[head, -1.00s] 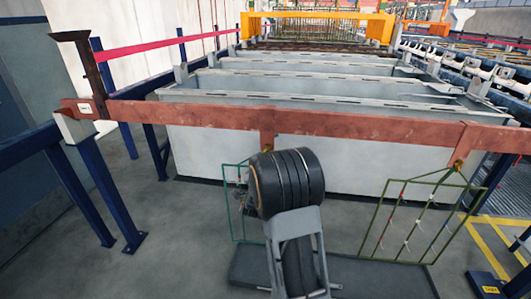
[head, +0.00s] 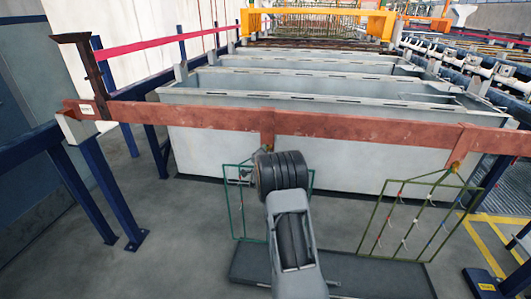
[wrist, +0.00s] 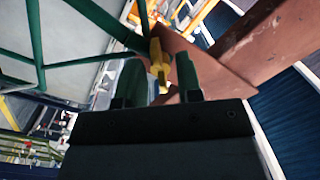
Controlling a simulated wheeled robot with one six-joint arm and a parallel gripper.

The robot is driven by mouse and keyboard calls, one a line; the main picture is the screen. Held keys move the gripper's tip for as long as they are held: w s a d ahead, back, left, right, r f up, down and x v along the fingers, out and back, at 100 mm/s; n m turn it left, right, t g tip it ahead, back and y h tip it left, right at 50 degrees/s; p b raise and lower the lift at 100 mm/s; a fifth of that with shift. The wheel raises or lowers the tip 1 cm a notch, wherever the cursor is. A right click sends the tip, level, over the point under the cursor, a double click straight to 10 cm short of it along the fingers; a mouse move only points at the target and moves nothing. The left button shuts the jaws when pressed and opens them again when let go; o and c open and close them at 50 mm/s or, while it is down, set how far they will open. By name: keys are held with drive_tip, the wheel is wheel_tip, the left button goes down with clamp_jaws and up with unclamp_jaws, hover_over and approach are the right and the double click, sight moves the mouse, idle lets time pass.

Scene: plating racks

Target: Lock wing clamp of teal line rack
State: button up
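The teal line rack (head: 229,208) hangs from the copper-coloured bar (head: 190,115) in the head view, partly hidden behind my arm. Its teal frame (wrist: 39,50) also shows in the wrist view. Its yellow wing clamp (wrist: 160,66) is in the wrist view, next to a reddish-brown plate on the bar; in the head view my arm hides it. My gripper (wrist: 160,84) has its two fingers apart, one on each side of the clamp's lower part, with gaps visible. I cannot tell from this view whether the clamp is locked.
Grey tanks (head: 300,98) stand behind the bar. A dark tray (head: 370,278) lies on the floor below. Blue posts (head: 98,190) stand at the left, with open floor between.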

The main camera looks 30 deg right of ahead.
clamp_jaws()
idle(0.3)
drive_tip(key=shift+b, duration=0.3)
drive_tip(key=shift+n+b, duration=2.9)
drive_tip(key=shift+n, duration=1.6)
unclamp_jaws()
